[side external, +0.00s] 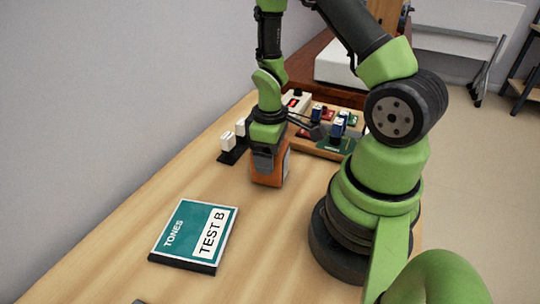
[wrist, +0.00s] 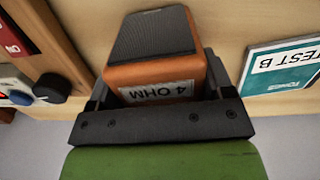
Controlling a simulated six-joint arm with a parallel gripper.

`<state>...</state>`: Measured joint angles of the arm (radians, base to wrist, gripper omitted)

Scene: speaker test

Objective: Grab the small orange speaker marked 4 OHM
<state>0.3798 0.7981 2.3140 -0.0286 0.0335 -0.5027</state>
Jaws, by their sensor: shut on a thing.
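The small orange speaker (wrist: 152,73) has a dark grille and a white label reading 4 OHM, upside down in the wrist view. My gripper (wrist: 155,85) is shut on it, with one dark finger along each side. In the side external view the speaker (side external: 268,176) is under my gripper (side external: 268,160), near the middle of the wooden table. My gripper hides its upper part there. I cannot tell whether the speaker touches the table.
A teal TONES TEST B case (side external: 195,234) lies in front of the speaker. Behind it stand a black base with white blocks (side external: 232,143) and a wooden board (side external: 325,153) with small parts. The wall (side external: 110,90) runs along the left. Bare table surrounds the case.

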